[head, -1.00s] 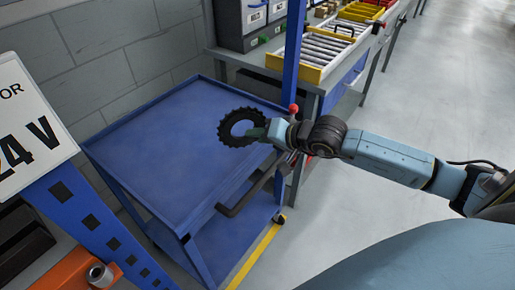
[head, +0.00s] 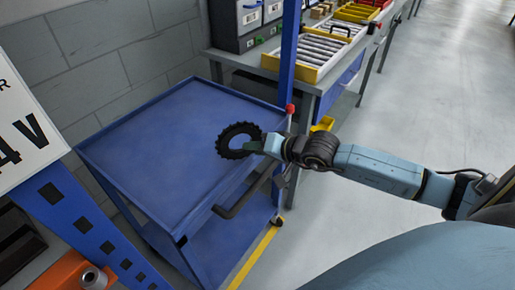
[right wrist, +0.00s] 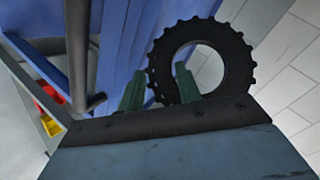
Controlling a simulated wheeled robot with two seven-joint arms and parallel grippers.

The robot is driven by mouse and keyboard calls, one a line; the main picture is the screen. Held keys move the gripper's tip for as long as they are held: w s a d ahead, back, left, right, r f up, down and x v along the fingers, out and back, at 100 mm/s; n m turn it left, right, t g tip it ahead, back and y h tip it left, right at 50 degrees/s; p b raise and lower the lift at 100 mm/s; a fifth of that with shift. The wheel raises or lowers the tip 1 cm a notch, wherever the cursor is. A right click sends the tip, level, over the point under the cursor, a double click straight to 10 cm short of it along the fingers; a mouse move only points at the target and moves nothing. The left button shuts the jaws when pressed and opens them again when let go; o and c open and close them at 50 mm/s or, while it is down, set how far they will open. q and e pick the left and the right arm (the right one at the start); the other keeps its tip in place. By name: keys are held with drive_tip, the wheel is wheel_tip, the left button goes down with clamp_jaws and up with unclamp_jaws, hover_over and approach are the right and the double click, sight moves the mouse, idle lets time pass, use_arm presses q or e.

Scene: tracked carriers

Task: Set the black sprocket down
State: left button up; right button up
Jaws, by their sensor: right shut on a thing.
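The black sprocket (head: 238,141) is a toothed ring with a large round hole. My right gripper (head: 258,146) is shut on the ring's near edge, at its right side in the head view. The sprocket appears over the top of the blue cart (head: 165,150); whether it touches the surface I cannot tell. In the right wrist view the sprocket (right wrist: 236,58) stands beyond the green fingers of my right gripper (right wrist: 158,88), with one part of its rim between them. My left gripper is not in view.
The cart top is bare, with a raised rim and a dark handle (head: 243,196) on its near side. A workbench with a roller tray (head: 312,55) is behind. A sign (head: 25,130) stands left.

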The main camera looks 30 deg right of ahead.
drive_tip(key=o, duration=0.9)
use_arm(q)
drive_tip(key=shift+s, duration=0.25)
use_arm(e)
drive_tip(key=o, duration=0.3)
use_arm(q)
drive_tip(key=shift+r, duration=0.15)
use_arm(e)
drive_tip(key=shift+r, duration=0.2)
use_arm(q)
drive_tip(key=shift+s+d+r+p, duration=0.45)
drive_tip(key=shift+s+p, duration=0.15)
drive_tip(key=shift+p, duration=0.25)
use_arm(e)
drive_tip(key=v, duration=0.7)
drive_tip(key=shift+s+d+r, duration=0.1)
drive_tip(key=shift+s+r, duration=0.1)
